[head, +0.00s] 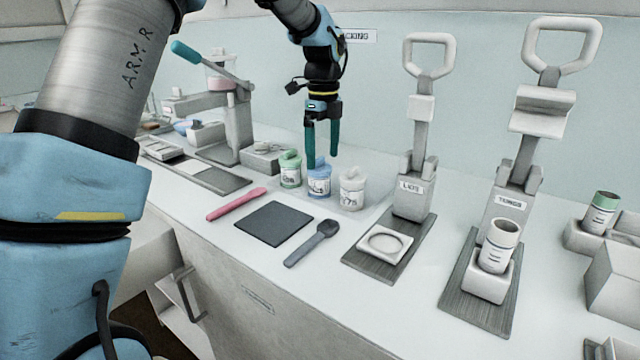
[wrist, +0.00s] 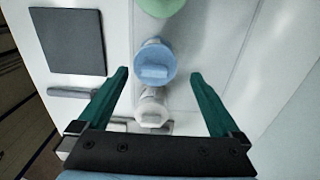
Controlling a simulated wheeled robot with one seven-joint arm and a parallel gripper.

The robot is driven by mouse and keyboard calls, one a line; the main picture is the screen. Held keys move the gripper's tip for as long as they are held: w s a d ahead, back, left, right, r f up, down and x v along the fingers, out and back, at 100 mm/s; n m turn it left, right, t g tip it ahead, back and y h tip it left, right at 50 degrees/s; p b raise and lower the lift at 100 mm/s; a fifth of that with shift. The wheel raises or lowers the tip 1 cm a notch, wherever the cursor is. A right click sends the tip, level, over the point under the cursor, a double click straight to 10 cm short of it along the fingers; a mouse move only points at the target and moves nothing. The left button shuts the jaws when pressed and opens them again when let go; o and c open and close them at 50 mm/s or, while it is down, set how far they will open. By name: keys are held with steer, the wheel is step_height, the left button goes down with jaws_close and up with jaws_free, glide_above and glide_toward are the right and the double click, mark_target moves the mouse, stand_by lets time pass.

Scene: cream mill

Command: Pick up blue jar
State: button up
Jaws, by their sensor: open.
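The blue jar (head: 319,184) stands upright on the counter between a green jar (head: 290,172) and a white jar (head: 352,190). My gripper (head: 321,162) points down just above the blue jar, with its green fingers apart and nothing held. In the wrist view the blue jar's lid (wrist: 155,63) lies just past the tips of my open gripper (wrist: 157,77), roughly midway between them. The white jar (wrist: 152,105) shows between the fingers, and the green jar (wrist: 160,6) is cut off at the top edge.
A dark square mat (head: 273,223), a pink spoon (head: 236,204) and a grey spoon (head: 311,243) lie in front of the jars. Lever presses labelled LIDS (head: 413,192) and TONGS (head: 508,205) stand to the right. Another lever machine (head: 237,125) stands to the left.

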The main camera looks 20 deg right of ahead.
mark_target(319, 166)
steer(key=shift+a+f+p, duration=0.25)
steer(key=shift+f+p, duration=0.1)
steer(key=shift+f, duration=0.95)
steer(key=shift+a+f+p, duration=0.2)
steer(key=shift+f+p, duration=0.1)
steer(key=shift+f, duration=0.95)
steer(key=c, duration=0.8)
steer(key=shift+r, duration=0.1)
step_height(319, 166, up, 10)
steer(key=shift+f+b, duration=0.1)
steer(key=shift+b, duration=0.7)
